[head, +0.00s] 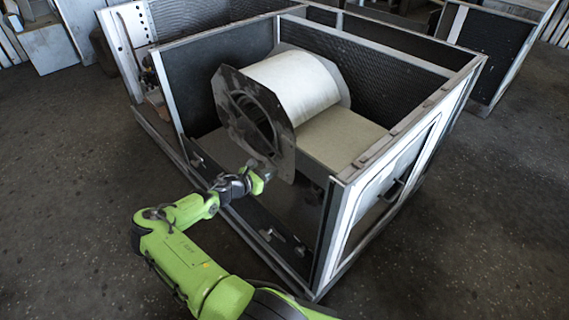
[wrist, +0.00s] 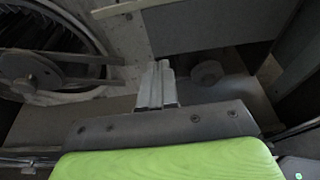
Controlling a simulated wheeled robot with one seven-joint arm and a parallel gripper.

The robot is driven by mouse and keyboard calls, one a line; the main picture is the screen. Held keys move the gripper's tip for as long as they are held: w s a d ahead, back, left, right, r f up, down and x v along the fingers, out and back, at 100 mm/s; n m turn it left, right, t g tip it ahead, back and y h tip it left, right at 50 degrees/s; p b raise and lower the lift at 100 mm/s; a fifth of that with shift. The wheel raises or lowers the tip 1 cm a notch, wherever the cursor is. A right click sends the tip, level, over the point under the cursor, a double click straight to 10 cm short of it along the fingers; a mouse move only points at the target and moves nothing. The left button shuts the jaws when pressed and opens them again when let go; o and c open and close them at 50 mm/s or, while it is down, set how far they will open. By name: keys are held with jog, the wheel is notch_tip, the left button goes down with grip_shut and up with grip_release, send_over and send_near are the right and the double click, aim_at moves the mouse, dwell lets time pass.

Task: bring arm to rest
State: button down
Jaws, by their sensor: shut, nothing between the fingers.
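My green arm reaches from the bottom of the head view up to the open front of the blower housing (head: 395,138). My gripper (head: 268,172) is at the lower edge of the blower's dark square flange (head: 230,112); I cannot tell if it touches. In the wrist view, my gripper's fingers (wrist: 157,82) are together with nothing between them. The blower's round inlet with a wheel (wrist: 30,72) shows at the left of the wrist view. The white blower drum (head: 295,82) lies on its side inside the housing.
A beige platform (head: 345,135) lies beside the drum. A small round part (wrist: 207,72) is just right of the fingers in the wrist view. The housing's front rail (head: 255,235) and side panel with a handle (head: 385,200) stand near my arm. Open floor (head: 480,230) lies to the right.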

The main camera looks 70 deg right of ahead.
jog(key=shift+v, duration=1.15)
jog(key=shift+a, duration=0.15)
